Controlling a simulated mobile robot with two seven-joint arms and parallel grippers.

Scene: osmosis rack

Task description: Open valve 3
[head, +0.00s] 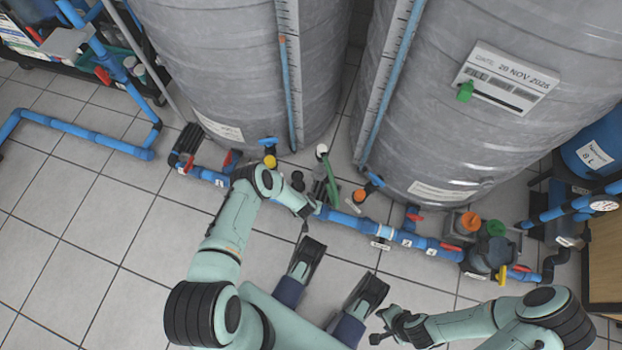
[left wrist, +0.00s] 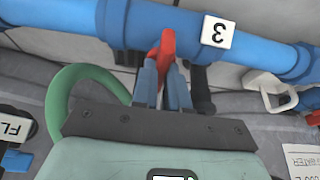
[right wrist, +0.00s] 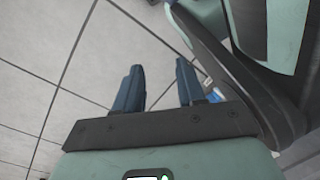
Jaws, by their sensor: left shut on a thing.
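Valve 3 shows in the left wrist view as a red handle (left wrist: 167,44) on a blue pipe (left wrist: 60,14), beside a white label with a 3 (left wrist: 218,31). The handle points crosswise to the pipe in that picture. My left gripper (left wrist: 166,68) is shut on the red handle, with one blue finger on each side. In the head view my left gripper (head: 308,211) reaches the floor pipe (head: 345,218) between the two tanks and hides the handle. My right gripper (head: 384,328) is low at the right, away from the pipe. In the right wrist view (right wrist: 160,68) its fingers are apart and empty.
Two large grey tanks (head: 235,60) (head: 460,130) stand behind the pipe. A green hose (head: 330,180) rises near my left gripper. Other red-handled valves (head: 451,246) and a pump (head: 487,257) lie along the pipe to the right. Tiled floor (head: 110,240) at the left is clear.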

